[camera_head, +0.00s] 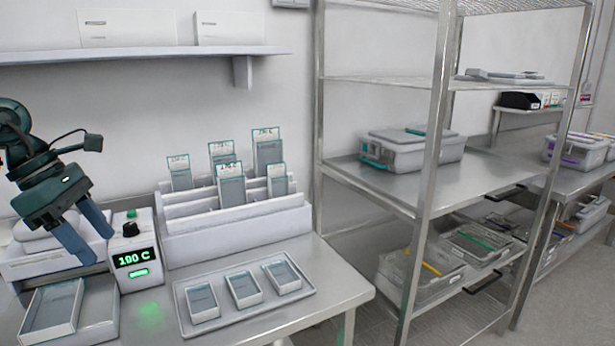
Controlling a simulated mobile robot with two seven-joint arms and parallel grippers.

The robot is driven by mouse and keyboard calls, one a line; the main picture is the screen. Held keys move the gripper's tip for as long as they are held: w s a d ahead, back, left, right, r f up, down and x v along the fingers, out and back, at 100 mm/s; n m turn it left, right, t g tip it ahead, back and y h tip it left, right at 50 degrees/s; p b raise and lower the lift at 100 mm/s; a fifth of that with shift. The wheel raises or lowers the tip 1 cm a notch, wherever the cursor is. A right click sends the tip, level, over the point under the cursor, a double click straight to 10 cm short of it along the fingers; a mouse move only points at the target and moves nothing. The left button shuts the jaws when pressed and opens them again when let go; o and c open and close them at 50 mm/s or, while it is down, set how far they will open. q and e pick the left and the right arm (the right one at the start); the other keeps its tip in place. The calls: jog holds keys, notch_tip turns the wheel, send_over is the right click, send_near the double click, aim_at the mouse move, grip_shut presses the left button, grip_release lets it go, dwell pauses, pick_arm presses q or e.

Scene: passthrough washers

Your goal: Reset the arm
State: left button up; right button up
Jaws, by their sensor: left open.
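My left gripper (88,238) comes in from the left in the head view. It hangs over the left end of the table, with two grey-blue fingers pointing down and to the right. The fingers are apart and nothing shows between them. A control box (133,250) with a black knob and a green "190 C" display stands just right of the fingertips. A shallow open box (54,308) lies on a pale block below the gripper. My right gripper does not show.
A tray (306,294) with three small boxes lies at the table's front. A stepped rack (240,222) holding several labelled pouches stands behind it. A metal shelf unit (433,170) with lidded containers stands to the right. A wall shelf (150,53) runs above.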

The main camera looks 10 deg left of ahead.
pick_arm(q)
jog(key=w+d+f+n+t+h, duration=0.15)
jog(key=d+f+n+h, duration=0.3)
jog(key=d, duration=0.45)
jog(key=w+d+f+n+t+h, duration=0.1)
jog(key=d+f+n+t+h, duration=0.2)
jog(key=d+h, duration=0.45)
jog(key=w+d+f+n+h, duration=0.1)
jog(key=d+f+n+h, duration=0.3)
jog(key=d, duration=0.7)
notch_tip(320, 180, down, 11)
jog(key=s+a+n+t+y+p, duration=0.1)
jog(key=n+t+y, duration=1)
jog(key=n, duration=1.1)
jog(key=s+f+n+g+y, duration=0.5)
jog(key=s+f+n+g, duration=0.2)
jog(key=s+f+n, duration=0.5)
notch_tip(320, 180, down, 4)
jog(key=shift+s+d+r+y+p, duration=0.1)
jog(key=shift+s+d+y+p, duration=0.25)
jog(key=shift+s, duration=0.35)
